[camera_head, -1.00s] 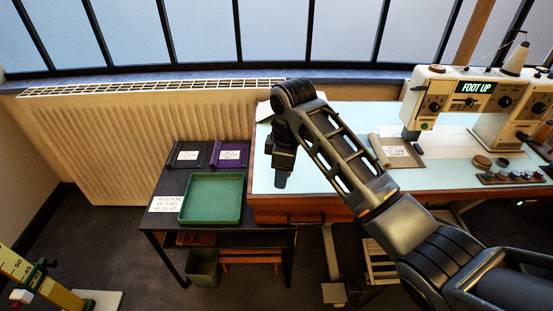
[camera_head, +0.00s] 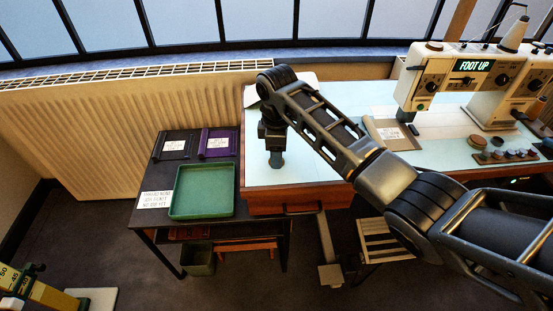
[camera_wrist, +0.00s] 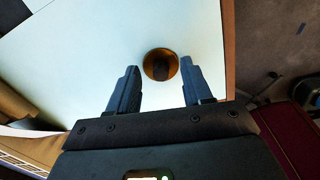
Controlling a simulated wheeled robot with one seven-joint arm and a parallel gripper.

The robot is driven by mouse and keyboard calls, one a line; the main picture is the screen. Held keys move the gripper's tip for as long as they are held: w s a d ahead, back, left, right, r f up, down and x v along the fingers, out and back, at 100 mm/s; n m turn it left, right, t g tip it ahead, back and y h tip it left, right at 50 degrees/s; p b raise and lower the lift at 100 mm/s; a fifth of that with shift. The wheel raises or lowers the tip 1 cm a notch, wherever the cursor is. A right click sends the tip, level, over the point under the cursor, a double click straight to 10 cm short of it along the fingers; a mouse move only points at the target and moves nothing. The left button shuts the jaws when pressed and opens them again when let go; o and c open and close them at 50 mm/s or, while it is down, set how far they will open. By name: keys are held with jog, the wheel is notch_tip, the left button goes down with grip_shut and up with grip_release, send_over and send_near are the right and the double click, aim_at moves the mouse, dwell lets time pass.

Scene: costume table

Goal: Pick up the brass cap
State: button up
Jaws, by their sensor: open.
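The brass cap (camera_wrist: 160,64) is a round, brass-coloured piece with a dark centre on the pale tabletop in the wrist view. It lies by the fingertips, centred between them, with a gap on both sides. My gripper (camera_wrist: 160,72) is open and empty, with one finger on each side. In the head view my gripper (camera_head: 275,161) points down over the left end of the pale worktable (camera_head: 340,100), near its front edge. I cannot make out the cap there; how high the fingertips are above the tabletop is unclear.
A sewing machine (camera_head: 460,75) stands at the right, with several small round pieces (camera_head: 503,155) in front of it. A brown board with a label (camera_head: 391,133) lies mid-table. A green tray (camera_head: 203,190) sits on the lower black side table (camera_head: 160,222) at the left.

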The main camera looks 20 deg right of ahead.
jog(key=shift+f, duration=0.15)
grip_shut()
dwell(0.4)
